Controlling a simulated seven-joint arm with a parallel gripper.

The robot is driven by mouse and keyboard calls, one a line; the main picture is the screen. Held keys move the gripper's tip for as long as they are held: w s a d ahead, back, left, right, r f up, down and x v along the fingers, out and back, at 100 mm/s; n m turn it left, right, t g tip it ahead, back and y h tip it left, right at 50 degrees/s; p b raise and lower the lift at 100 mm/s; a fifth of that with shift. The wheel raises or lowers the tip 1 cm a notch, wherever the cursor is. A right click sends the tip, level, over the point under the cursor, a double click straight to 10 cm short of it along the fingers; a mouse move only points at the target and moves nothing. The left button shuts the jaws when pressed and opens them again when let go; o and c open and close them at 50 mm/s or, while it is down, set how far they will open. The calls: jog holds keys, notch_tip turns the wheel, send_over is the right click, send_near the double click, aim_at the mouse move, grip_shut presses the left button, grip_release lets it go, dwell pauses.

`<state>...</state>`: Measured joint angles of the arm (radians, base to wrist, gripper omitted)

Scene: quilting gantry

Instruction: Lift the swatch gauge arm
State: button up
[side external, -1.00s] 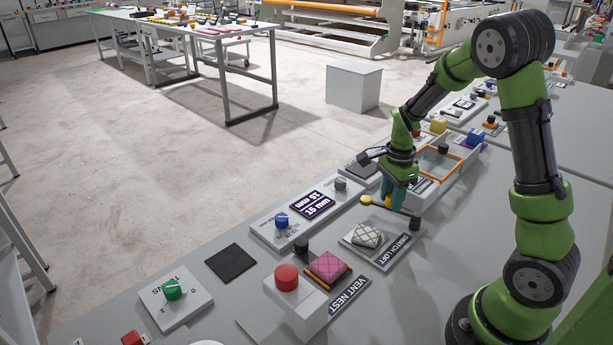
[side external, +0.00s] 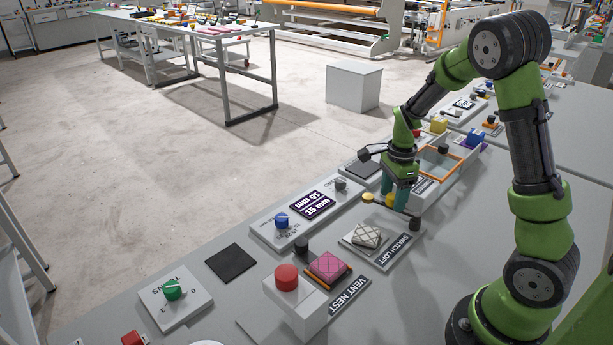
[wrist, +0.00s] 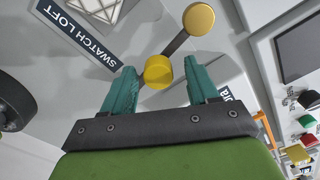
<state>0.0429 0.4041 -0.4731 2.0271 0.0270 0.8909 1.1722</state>
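The swatch gauge arm is a dark bar (wrist: 178,40) with a yellow disc (wrist: 198,18) at its far end and a yellow knob (wrist: 158,72) nearer me. The disc also shows in the side view (side external: 367,198), beside the SWATCH LOFT plate (side external: 384,255), which carries a pale quilted swatch (side external: 367,235). My gripper (wrist: 160,72) is open, its teal fingers on either side of the knob, with a gap visible on each side. In the side view my gripper (side external: 394,204) is low over the bench and hides part of the bar.
A black post (side external: 415,223) stands just right of my fingers. An orange-rimmed tray (side external: 440,160) lies behind my gripper. A display panel (side external: 313,205) is to the left, and the VENT NEST station with a red button (side external: 287,277) is nearer the camera.

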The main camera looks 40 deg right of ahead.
aim_at(392, 195)
notch_tip(392, 195, up, 17)
dwell(0.7)
jog(key=shift+f, duration=0.1)
jog(key=s+a+r+n+t+y, duration=0.1)
jog(key=s+a+n+t, duration=0.2)
jog(key=a+n, duration=0.6)
jog(key=s+a+r+n+t+y, duration=0.1)
jog(key=s+a+n+t, duration=0.3)
jog(key=a+n, duration=0.6)
jog(key=s, duration=0.2)
jog(key=shift+s+a+n, duration=0.15)
jog(key=shift+s+n, duration=0.2)
jog(key=shift+n, duration=0.05)
